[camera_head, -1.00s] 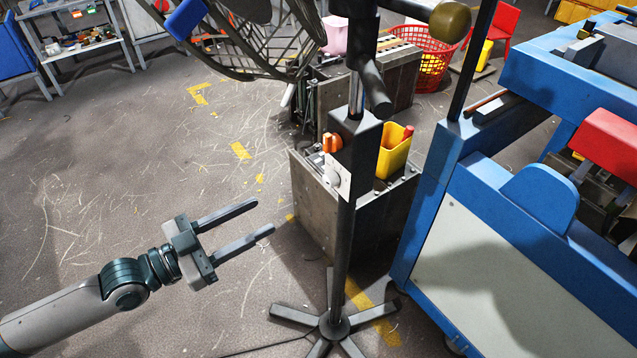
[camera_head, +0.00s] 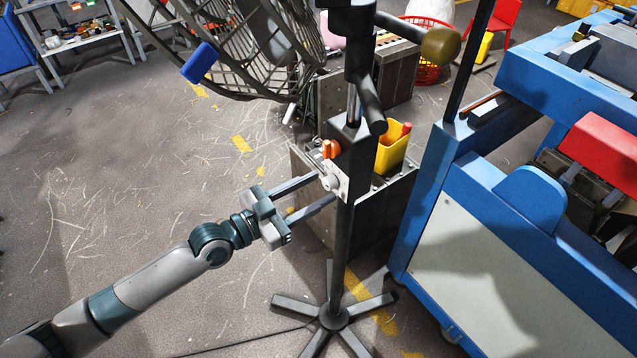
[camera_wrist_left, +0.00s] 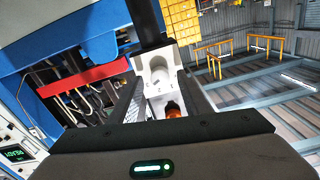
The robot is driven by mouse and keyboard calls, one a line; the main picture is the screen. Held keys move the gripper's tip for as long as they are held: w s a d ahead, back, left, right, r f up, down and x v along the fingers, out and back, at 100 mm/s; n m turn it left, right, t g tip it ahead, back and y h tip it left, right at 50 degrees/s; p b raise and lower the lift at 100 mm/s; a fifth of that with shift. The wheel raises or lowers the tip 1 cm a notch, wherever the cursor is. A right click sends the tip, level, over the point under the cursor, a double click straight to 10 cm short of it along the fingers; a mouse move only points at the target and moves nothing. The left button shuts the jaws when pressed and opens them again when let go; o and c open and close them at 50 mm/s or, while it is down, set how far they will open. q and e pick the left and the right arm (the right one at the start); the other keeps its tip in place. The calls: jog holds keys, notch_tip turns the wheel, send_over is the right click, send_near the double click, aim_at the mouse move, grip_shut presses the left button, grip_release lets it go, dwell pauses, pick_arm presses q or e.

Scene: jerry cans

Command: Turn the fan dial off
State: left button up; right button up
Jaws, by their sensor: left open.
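The fan (camera_head: 240,45) stands on a dark pole with a star-shaped foot. A box on the pole carries a white panel with a white round dial (camera_head: 330,183). An orange knob (camera_head: 330,149) sits just above it. My left gripper (camera_head: 325,187) is open, its two fingers reaching to the panel with the dial between or just beyond their tips. In the left wrist view the white dial (camera_wrist_left: 157,77) shows between the fingers, with the orange knob (camera_wrist_left: 174,109) below. I cannot tell whether the fingers touch the dial. My right gripper is not in view.
A grey box (camera_head: 390,215) with a yellow container (camera_head: 394,150) stands behind the pole. A large blue machine (camera_head: 450,190) is close on the right. The fan cage hangs above my left gripper. The floor on the left is mostly clear.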

pick_arm(q)
jog(key=shift+w+d, duration=0.4)
jog(key=shift+d, duration=0.15)
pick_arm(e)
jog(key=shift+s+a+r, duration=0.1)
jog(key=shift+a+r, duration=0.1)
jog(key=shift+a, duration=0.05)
pick_arm(q)
jog(key=shift+c, duration=0.3)
jog(key=c, duration=1)
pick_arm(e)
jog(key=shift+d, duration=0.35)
